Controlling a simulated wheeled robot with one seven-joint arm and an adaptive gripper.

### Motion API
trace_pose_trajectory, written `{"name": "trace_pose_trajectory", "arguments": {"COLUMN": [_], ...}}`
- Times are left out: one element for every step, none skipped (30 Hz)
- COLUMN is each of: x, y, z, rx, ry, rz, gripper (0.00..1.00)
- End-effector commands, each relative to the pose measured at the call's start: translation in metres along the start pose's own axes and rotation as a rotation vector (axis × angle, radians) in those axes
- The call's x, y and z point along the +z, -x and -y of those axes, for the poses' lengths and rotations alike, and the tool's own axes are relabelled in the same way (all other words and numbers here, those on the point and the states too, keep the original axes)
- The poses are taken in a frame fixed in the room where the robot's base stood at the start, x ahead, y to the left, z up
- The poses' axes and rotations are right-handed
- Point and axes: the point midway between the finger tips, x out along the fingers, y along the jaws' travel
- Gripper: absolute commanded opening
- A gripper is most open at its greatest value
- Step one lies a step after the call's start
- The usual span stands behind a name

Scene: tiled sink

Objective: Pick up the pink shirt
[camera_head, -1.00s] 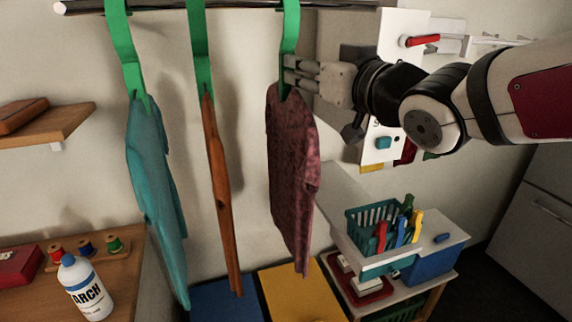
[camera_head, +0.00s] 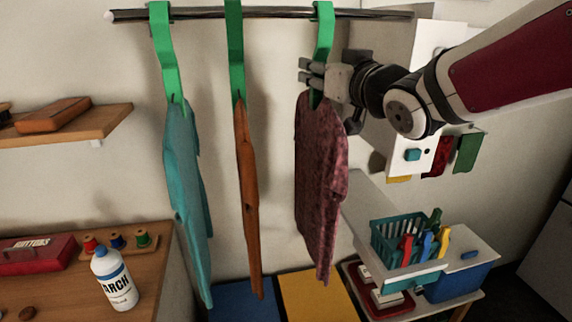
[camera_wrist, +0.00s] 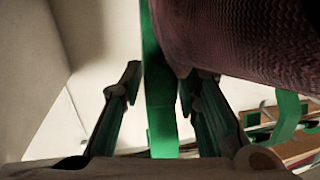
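The pink shirt (camera_head: 320,185) is dark pink and patterned. It hangs at the right of the row from a green hanger (camera_head: 323,38) on the rail. My gripper (camera_head: 312,72) is at the hanger just above the shirt's collar, its tips reaching past the strap. In the wrist view, my gripper (camera_wrist: 165,88) has its fingers apart, one each side of the green hanger strap (camera_wrist: 160,110), with a clear gap on the left. The shirt (camera_wrist: 245,40) fills the upper right there. The shirt's far side is hidden.
A teal shirt (camera_head: 187,190) and an orange-brown garment (camera_head: 247,190) hang to the left on the dark rail (camera_head: 270,13). A wooden table (camera_head: 150,275) with a starch bottle (camera_head: 115,280) stands at lower left. A teal basket (camera_head: 388,250) of pegs sits at lower right.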

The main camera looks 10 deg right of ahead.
Motion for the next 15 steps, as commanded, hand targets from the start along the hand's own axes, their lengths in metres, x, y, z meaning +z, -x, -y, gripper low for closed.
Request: {"name": "trace_pose_trajectory", "arguments": {"x": [0.0,0.0001,0.0001,0.0001,0.0001,0.0001,0.0002,0.0002,0.0002,0.0002,0.0002,0.0002,-0.0004,-0.0004,-0.0003], "y": [0.0001,0.0001,0.0002,0.0002,0.0002,0.0003,0.0003,0.0003,0.0003,0.0003,0.0003,0.0004,0.0004,0.0004,0.0004], "z": [0.0,0.0,0.0,0.0,0.0,0.0,0.0,0.0,0.0,0.0,0.0,0.0,0.0,0.0,0.0], "rx": [0.0,0.0,0.0,0.0,0.0,0.0,0.0,0.0,0.0,0.0,0.0,0.0,0.0,0.0,0.0], "ry": [0.0,0.0,0.0,0.0,0.0,0.0,0.0,0.0,0.0,0.0,0.0,0.0,0.0,0.0,0.0], "rz": [0.0,0.0,0.0,0.0,0.0,0.0,0.0,0.0,0.0,0.0,0.0,0.0,-0.001,-0.001,-0.001], "gripper": [0.29,0.29,0.25,0.18,0.11,0.02,0.0,0.0,0.0,0.0,0.0,0.0,0.0,0.0,0.0]}}
